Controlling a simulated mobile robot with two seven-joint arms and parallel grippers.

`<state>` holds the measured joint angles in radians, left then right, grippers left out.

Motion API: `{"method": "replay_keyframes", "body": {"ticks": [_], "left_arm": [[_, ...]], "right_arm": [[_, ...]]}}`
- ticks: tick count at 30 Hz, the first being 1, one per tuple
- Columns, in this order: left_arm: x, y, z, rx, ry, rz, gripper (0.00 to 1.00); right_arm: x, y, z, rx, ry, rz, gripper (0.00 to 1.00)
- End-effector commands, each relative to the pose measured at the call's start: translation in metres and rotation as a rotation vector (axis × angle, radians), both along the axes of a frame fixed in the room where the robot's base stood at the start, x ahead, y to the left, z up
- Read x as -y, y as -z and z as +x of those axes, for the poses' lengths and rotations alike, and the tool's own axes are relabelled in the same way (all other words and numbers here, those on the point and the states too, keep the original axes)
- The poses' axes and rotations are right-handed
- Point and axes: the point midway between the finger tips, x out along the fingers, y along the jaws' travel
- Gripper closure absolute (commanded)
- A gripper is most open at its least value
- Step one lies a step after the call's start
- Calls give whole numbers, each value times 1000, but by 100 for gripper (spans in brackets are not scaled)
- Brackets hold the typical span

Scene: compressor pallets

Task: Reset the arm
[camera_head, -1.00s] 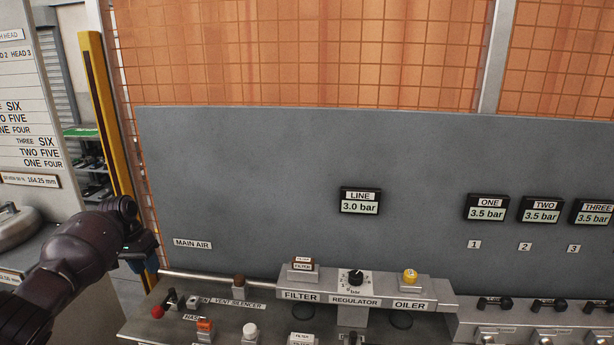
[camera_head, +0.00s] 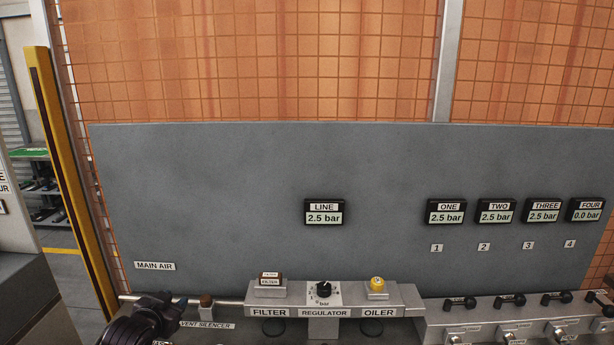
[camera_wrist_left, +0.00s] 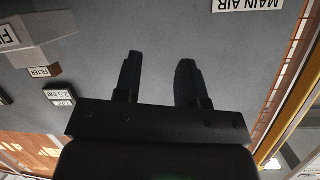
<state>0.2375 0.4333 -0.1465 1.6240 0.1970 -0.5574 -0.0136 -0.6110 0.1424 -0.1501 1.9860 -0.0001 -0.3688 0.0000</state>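My left arm shows at the bottom left of the head view, with its dark gripper end (camera_head: 168,306) in front of the bench near the vent silencer label. The fingertips are hard to make out there. In the left wrist view my left gripper (camera_wrist_left: 158,78) has its two dark fingers apart, with nothing between them. The grey panel lies beyond the fingers in that view. My right arm and gripper are in neither view.
A grey panel (camera_head: 240,185) carries a LINE display (camera_head: 324,212) and displays ONE to FOUR, with FOUR (camera_head: 585,210) reading 0.0 bar. Below are the filter, regulator knob (camera_head: 324,289) and yellow-topped oiler (camera_head: 376,286). A yellow post (camera_head: 70,180) stands left.

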Motion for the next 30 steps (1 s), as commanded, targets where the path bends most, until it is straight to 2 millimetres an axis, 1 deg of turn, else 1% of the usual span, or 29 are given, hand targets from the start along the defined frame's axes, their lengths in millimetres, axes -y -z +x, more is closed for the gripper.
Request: {"method": "replay_keyframes", "body": {"ticks": [1, 5, 6, 8, 9, 14, 15, 17, 18, 20, 21, 24, 25, 27, 30], "left_arm": [[9, 11, -20, 16, 8, -13, 63], [27, 28, -67, 63, 19, -37, 63], [31, 33, -81, 70, 18, -44, 63], [36, 40, -103, 78, 14, -57, 63], [39, 45, -118, 81, 10, -63, 63], [46, 69, -178, 52, -26, -95, 63], [46, 76, -194, 34, -40, -102, 63], [47, 88, -217, 2, -61, -116, 63], [47, 96, -233, -22, -77, -128, 63], [46, 109, -256, -62, -100, -144, 63], [46, 119, -270, -89, -116, -153, 63], [44, 140, -303, -152, -148, -166, 63], [43, 145, -310, -166, -156, -170, 63], [42, 153, -324, -194, -169, -173, 63], [40, 159, -336, -215, -178, -171, 63]], "right_arm": [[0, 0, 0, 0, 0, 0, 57], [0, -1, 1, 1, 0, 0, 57], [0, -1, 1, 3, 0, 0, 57], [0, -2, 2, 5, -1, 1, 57], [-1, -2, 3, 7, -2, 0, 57], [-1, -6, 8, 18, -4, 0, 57], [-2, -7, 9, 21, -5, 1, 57], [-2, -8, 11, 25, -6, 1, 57], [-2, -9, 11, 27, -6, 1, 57], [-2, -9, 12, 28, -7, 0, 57], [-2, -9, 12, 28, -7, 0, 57], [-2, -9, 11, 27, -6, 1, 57], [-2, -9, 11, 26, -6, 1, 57], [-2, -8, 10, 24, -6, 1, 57], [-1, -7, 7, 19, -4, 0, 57]]}}
